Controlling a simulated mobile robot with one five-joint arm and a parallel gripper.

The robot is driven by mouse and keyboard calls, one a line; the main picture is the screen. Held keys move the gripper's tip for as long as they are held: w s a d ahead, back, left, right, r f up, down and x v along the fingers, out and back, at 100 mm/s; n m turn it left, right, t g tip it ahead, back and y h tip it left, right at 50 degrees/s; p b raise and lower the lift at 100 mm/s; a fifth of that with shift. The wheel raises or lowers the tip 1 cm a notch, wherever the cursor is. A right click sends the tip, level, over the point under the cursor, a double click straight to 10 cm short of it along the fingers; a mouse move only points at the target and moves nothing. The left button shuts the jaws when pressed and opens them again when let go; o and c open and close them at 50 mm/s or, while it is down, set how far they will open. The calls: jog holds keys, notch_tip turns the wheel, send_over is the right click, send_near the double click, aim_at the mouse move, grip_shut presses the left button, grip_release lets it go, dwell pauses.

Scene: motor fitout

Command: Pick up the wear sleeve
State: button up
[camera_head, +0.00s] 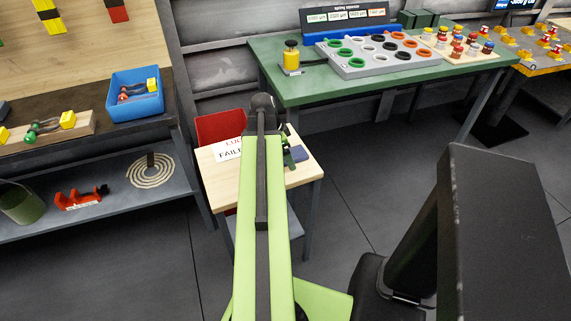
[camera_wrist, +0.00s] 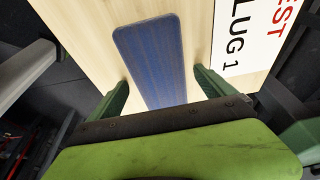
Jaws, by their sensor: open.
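My gripper (camera_wrist: 163,92) is open above the small wooden table (camera_head: 303,175), with its two green fingers apart. A flat blue piece with rounded corners (camera_wrist: 152,55) lies on the tabletop between and beyond the fingers. It also shows in the head view (camera_head: 299,154), just right of my gripper (camera_head: 287,146). It is not gripped, and its near end is hidden by my gripper. I cannot tell for certain whether this blue piece is the wear sleeve; nothing else in view is clearly marked as one.
A printed sign (camera_head: 228,149) lies on the small table. A red panel (camera_head: 221,127) stands behind it. A green bench (camera_head: 285,80) holds a grey tray of coloured rings (camera_head: 352,72) and a yellow weight (camera_head: 291,55). A blue bin (camera_head: 136,106) stands on the left bench. Open floor lies right of the table.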

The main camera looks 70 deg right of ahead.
jog(key=shift+r, duration=0.15)
jog(key=c, duration=1.5)
jog(key=shift+r, duration=0.1)
